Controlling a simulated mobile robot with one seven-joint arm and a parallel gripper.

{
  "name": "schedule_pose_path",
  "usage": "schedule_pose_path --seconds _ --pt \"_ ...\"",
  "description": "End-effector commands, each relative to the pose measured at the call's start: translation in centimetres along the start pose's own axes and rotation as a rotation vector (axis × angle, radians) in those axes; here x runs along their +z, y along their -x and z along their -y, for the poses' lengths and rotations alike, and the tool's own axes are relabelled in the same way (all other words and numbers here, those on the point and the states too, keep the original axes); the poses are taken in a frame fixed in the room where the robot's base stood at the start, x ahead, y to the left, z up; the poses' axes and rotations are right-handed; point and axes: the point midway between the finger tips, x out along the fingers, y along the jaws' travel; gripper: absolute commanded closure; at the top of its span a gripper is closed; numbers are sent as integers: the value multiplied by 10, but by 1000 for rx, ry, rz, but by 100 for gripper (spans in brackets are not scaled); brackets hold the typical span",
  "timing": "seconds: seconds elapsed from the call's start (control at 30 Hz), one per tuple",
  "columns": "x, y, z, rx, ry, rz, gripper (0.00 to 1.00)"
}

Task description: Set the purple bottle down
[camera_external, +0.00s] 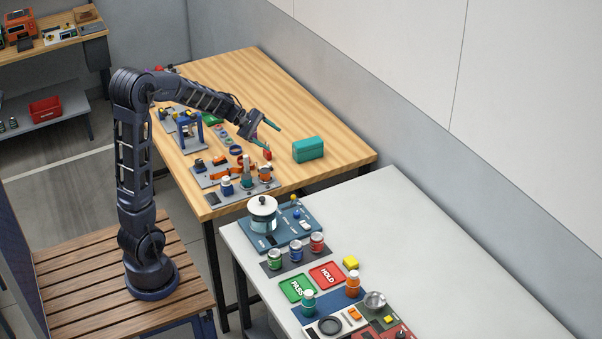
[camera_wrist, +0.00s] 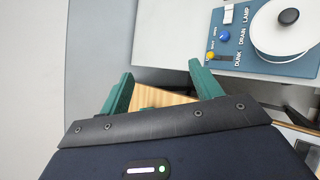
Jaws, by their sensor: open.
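My gripper (camera_external: 271,138) hangs over the wooden table (camera_external: 330,120), with its two teal fingers apart. In the wrist view the fingers of my gripper (camera_wrist: 160,70) are spread, and nothing shows between them but background. I cannot make out a purple bottle for certain in either view. A small dark purplish thing (camera_external: 157,69) shows at the far left end of the wooden table, partly hidden by my arm and too small to identify.
A teal box (camera_external: 308,149) stands right of my gripper, and a small red thing (camera_external: 267,155) is just below it. Cups, bottles and fixtures crowd the table's left side. The grey bench holds a blue DUNK DRAIN LAMP panel (camera_external: 285,240). The table's far right is clear.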

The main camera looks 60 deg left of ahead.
Motion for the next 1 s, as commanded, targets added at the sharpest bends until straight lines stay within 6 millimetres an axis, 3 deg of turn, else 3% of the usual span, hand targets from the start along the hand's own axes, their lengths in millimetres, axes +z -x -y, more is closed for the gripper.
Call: schedule_pose_path --seconds 0.03,0.2,0.5,0.73,1.0 --pt "23 4 11 -35 -73 5 36" --pt "81 18 53 -158 -319 8 36" --pt "150 54 132 -357 -761 -7 36" --pt "178 88 190 -494 -1104 -44 36" --pt "187 129 245 -641 -1495 -122 36"
